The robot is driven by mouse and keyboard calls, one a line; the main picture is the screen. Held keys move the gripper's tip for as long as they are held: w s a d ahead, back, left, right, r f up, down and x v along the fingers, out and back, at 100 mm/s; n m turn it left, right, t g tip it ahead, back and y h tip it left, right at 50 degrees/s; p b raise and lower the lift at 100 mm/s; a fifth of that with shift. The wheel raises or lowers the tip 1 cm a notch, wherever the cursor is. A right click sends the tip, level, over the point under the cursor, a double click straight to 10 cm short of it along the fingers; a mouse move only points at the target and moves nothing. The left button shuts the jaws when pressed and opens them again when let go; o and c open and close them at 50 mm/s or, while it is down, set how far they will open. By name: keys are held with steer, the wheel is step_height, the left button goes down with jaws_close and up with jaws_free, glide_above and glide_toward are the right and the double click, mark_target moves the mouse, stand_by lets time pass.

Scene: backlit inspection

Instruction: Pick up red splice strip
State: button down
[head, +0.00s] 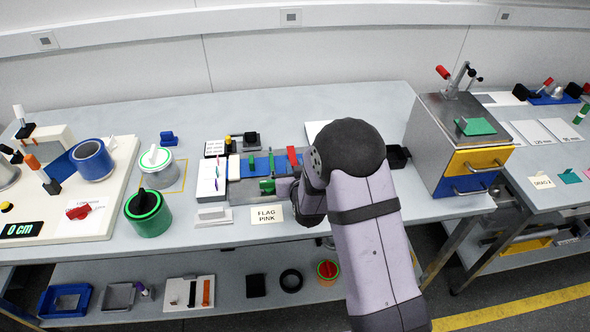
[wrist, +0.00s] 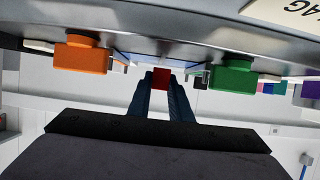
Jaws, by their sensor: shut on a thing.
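My gripper (wrist: 165,84) is shut on the red splice strip (wrist: 160,77), whose end shows as a small red block between the fingertips in the wrist view. In the head view a red strip (head: 292,156) stands at the right end of the blue block on the splice fixture, just left of my arm. My fingers are hidden behind my arm there. Whether the strip is clear of the fixture I cannot tell.
An orange block (wrist: 82,55) and a green block (wrist: 232,76) flank my fingers in the wrist view. The blue block (head: 262,166) carries green strips.

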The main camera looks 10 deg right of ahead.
steer(key=shift+r+b, duration=0.65)
steer(key=shift+r, duration=3.5)
steer(key=c, duration=2.3)
jaws_free()
jaws_close()
steer(key=shift+r+p, duration=1.85)
steer(key=shift+r, duration=0.65)
